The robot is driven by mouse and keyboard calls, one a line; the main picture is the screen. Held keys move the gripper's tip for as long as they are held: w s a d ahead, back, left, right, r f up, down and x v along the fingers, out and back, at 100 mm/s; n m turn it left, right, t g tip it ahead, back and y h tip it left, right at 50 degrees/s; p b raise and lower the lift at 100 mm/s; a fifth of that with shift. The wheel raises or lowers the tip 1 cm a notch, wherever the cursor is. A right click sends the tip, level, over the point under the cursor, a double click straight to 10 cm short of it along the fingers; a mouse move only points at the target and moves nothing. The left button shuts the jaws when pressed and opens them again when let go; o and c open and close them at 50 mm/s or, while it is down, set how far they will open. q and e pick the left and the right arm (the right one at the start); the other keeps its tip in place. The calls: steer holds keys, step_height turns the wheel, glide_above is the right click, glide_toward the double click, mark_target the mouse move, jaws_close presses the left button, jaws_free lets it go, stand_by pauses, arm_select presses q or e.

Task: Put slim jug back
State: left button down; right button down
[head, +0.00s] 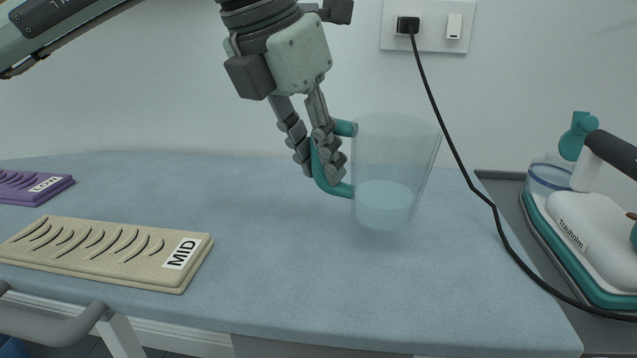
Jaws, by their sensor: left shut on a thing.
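The slim jug (392,165) is a tall clear vessel with a teal handle (333,187) on its left side. It holds some pale bluish liquid in its lower part and looks close to upright. My left gripper (328,160) comes down from above and is shut on the teal handle. The jug is over the right part of the blue-grey board (290,280); I cannot tell whether its base touches the surface. My right gripper is not in view.
A beige MID block (105,252) and a purple LOW block (35,187) lie at the left. A white and teal Trauholm iron (590,230) stands at the right. A black cord (457,160) hangs from the wall socket (428,25) behind the jug. The board's front middle is clear.

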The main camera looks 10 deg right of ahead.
mark_target(315, 180)
arm_select(q)
steer(key=shift+f, duration=2)
steer(key=c, duration=1.3)
jaws_free()
steer(key=shift+c, duration=0.2)
steer(key=v, duration=1.2)
steer(key=shift+r, duration=0.2)
